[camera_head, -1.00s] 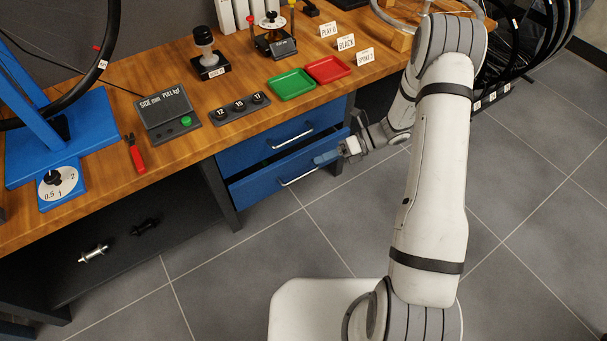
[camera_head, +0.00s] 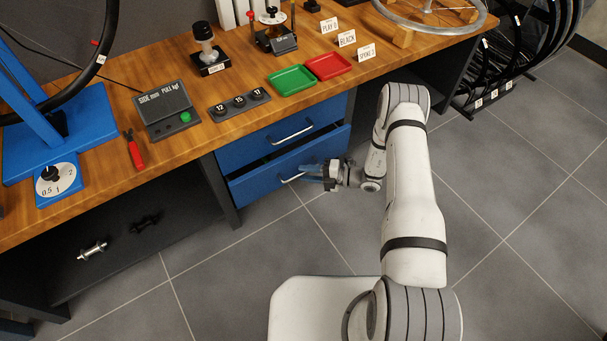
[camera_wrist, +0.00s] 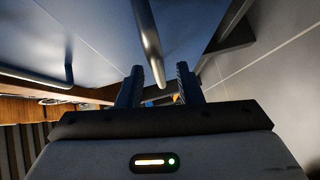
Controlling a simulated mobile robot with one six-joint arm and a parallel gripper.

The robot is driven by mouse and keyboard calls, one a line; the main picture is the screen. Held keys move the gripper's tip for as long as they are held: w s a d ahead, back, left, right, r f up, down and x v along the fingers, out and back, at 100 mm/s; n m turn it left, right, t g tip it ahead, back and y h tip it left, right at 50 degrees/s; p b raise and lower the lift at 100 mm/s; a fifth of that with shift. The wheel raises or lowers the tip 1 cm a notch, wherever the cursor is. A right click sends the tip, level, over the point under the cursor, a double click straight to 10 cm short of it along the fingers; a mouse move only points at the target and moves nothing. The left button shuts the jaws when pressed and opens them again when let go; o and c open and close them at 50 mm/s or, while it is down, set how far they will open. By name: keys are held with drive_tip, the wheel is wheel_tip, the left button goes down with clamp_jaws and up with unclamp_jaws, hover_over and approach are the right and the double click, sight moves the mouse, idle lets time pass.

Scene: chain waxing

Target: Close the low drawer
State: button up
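The low drawer (camera_head: 262,182) is the lower blue drawer under the workbench. It stands out a little, with a dark gap along its top edge. Its silver bar handle (camera_head: 291,179) is partly hidden by my gripper (camera_head: 312,172), which is in front of the drawer's right part. In the wrist view, the low drawer's handle (camera_wrist: 147,40) runs toward the space between my two fingers (camera_wrist: 159,85). The fingers are apart and dark gaps show beside the bar, so my gripper is open. Whether a finger touches the bar is not clear.
The upper blue drawer (camera_head: 240,152) with its own handle (camera_head: 292,136) is just above and looks shut. The wooden benchtop (camera_head: 190,145) overhangs, with a green tray (camera_head: 291,81) and a red tray (camera_head: 328,66). A dark bench leg (camera_head: 219,193) stands left. Floor in front is clear.

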drive_tip(key=shift+x, duration=1)
drive_tip(key=shift+c, duration=0.3)
clamp_jaws()
